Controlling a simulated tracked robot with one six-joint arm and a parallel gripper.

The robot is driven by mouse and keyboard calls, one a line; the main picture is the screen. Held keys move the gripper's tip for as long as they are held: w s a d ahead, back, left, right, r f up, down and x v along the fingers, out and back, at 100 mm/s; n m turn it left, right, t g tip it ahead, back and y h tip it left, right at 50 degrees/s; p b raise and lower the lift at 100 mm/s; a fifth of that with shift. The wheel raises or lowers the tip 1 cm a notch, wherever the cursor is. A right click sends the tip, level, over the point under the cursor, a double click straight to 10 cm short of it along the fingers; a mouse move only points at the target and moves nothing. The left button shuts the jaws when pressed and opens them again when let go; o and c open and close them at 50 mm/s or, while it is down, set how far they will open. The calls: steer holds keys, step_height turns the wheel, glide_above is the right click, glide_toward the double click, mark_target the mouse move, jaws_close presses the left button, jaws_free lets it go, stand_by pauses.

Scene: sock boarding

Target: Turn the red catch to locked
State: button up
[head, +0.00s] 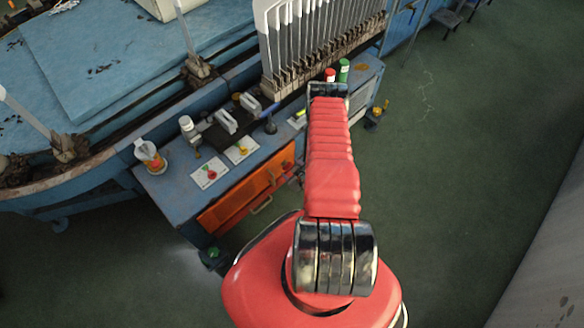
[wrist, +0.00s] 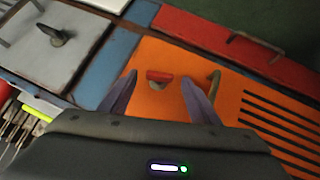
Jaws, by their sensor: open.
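The red catch (wrist: 159,76) is a small red bar with a tan piece below it, on an orange panel (wrist: 150,52) in the wrist view. The bar lies roughly crosswise in that picture. My gripper (wrist: 158,80) is open, its two grey fingers on either side of the catch in the picture. I see no contact, and I cannot tell the gap in depth. In the head view the orange door (head: 240,192) shows on the blue bench front, but I cannot make out the catch. My red arm hides my gripper there.
A tan handle (wrist: 214,84) stands close to the right finger, with dark vent slots (wrist: 280,118) beyond. A red panel (wrist: 200,35) with a bar handle lies above. The blue bench (head: 165,190) carries cards, a jar (head: 150,156) and bottles. Green floor is clear at right.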

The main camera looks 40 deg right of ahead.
steer(key=shift+w+d+f, duration=0.15)
steer(key=shift+w+f, duration=0.3)
steer(key=shift+w, duration=0.05)
steer(key=shift+c, duration=0.2)
steer(key=c, duration=1)
steer(key=shift+d, duration=0.1)
steer(key=shift+d+m+y, duration=0.15)
steer(key=shift+m+y, duration=0.45)
steer(key=shift+y, duration=0.6)
steer(key=o, duration=1)
steer(key=shift+o, duration=0.2)
